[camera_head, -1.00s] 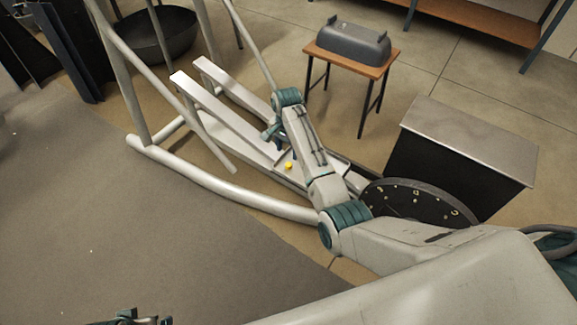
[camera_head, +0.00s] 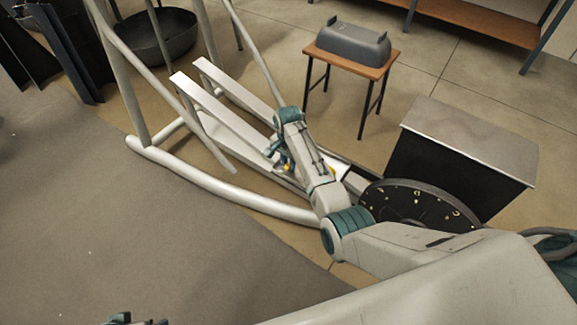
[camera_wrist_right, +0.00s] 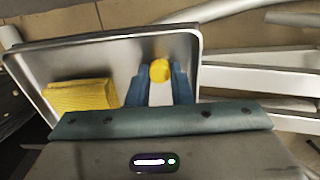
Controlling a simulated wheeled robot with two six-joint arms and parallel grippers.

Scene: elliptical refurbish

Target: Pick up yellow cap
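The yellow cap (camera_wrist_right: 160,70) is a small round piece in a shallow metal tray (camera_wrist_right: 120,60) in the right wrist view. My right gripper (camera_wrist_right: 161,78) is open, with one blue finger on each side and the cap at the gap between the tips. I cannot tell whether the fingers touch it. In the head view my right gripper (camera_head: 283,163) reaches down at the elliptical machine (camera_head: 232,135) and mostly hides the cap. Only a bit of my left gripper (camera_head: 135,321) shows at the bottom edge.
A folded yellow cloth (camera_wrist_right: 80,95) lies in the tray left of the gripper. Pale rails of the machine (camera_wrist_right: 255,78) run to the right. In the head view, a small table (camera_head: 350,58) holds a grey cover (camera_head: 352,40), and a dark box (camera_head: 465,150) stands at right.

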